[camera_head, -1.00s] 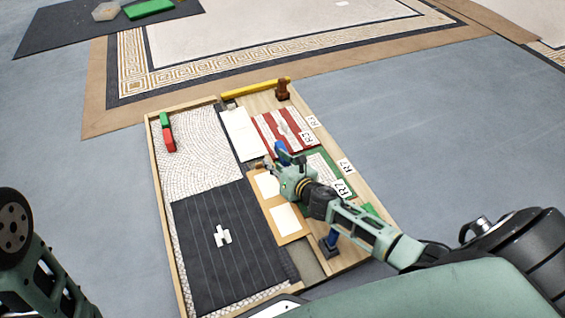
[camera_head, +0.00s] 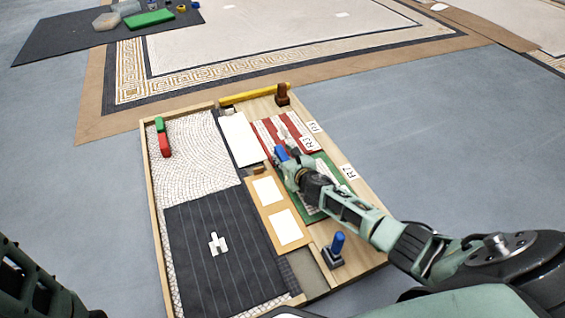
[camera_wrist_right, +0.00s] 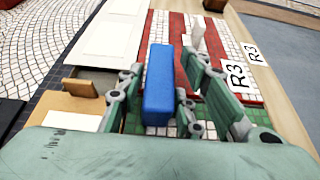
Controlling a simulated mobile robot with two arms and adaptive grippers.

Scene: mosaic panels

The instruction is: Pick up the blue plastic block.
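The blue plastic block (camera_wrist_right: 158,85) is a plain upright-looking bar in the right wrist view, over the seam of the red-and-white and green panels. In the head view it shows as a small blue shape (camera_head: 281,153). My right gripper (camera_head: 285,160) is at the block. In the right wrist view its fingers (camera_wrist_right: 163,75) stand on either side of the block, with narrow gaps that look clear. Whether the block rests on the panel is hard to tell. My left arm (camera_head: 35,285) shows at the lower left edge; its fingers are out of view.
A blue-handled stamp (camera_head: 335,245) stands near the tray's lower right. A dark brown piece (camera_head: 282,95) and a yellow bar (camera_head: 252,93) are at the far edge. Red (camera_head: 165,145) and green (camera_head: 160,124) blocks lie upper left. White cards (camera_head: 240,140) lie left of the gripper.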

